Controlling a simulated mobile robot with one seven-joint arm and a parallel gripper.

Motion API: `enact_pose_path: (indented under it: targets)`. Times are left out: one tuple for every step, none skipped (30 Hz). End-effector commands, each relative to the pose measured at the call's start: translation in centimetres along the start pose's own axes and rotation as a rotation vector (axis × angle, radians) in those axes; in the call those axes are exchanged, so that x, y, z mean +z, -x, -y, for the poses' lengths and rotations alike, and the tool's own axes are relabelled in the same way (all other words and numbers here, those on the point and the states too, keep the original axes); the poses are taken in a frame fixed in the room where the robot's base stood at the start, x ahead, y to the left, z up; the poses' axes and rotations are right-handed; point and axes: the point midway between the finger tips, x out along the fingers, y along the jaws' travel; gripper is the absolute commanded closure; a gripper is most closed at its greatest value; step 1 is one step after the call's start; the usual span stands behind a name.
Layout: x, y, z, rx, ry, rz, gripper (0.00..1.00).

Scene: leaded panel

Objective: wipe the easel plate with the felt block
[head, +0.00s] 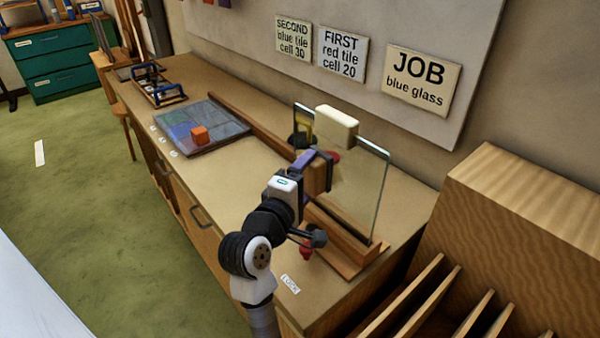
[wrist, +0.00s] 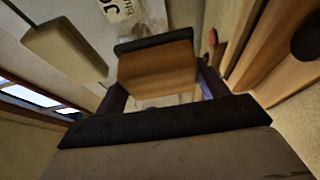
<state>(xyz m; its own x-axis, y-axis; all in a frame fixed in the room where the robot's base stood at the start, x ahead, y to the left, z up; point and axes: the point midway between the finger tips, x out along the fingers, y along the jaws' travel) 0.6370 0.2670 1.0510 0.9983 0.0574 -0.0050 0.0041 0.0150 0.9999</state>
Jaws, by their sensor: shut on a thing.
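The easel plate (head: 365,190) is a clear glass sheet standing upright on a wooden easel base (head: 350,248) at the right of the bench in the head view. My gripper (head: 308,168) is at the left part of the plate, on the near side. It is shut on the felt block (head: 316,180), a brown wooden block with a dark layer. In the wrist view the block (wrist: 157,72) sits between the fingers, its dark strip along the top edge. I cannot tell whether the felt touches the glass. My gripper and the block hide part of the plate.
A cream block (head: 337,125) shows at the plate's top and in the wrist view (wrist: 65,48). A slotted wooden rack (head: 450,290) stands right. Wall signs (head: 422,80) hang behind.

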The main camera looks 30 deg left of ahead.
Motion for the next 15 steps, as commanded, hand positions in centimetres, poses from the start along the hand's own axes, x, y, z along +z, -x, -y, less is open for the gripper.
enact_pose_path:
  targets:
    - [0.2,0.1,0.0,0.001,0.0,0.0,0.46]
    - [0.3,0.1,0.0,0.001,0.0,0.0,0.46]
    - [0.3,0.2,0.0,0.001,0.0,-0.001,0.46]
    - [0.3,0.2,0.0,0.001,0.0,-0.001,0.46]
    - [0.4,0.2,0.0,0.001,0.0,-0.001,0.46]
    - [0.5,0.2,0.0,0.001,0.0,-0.001,0.46]
    - [0.6,0.2,0.0,0.001,0.0,0.0,0.46]
    - [0.7,0.3,0.0,0.001,0.0,0.0,0.46]
    - [1.0,0.4,0.0,0.001,-0.001,0.0,0.46]
    - [1.2,0.4,0.0,0.001,-0.001,0.0,0.46]
    - [1.5,0.5,0.0,0.001,-0.001,0.001,0.46]
    - [1.8,0.6,0.1,0.001,-0.001,0.002,0.46]
    - [2.1,0.7,0.1,0.001,-0.001,0.002,0.46]
    - [2.4,0.8,0.0,0.001,-0.001,0.002,0.46]
    - [2.7,0.9,0.0,0.001,-0.001,0.001,0.46]
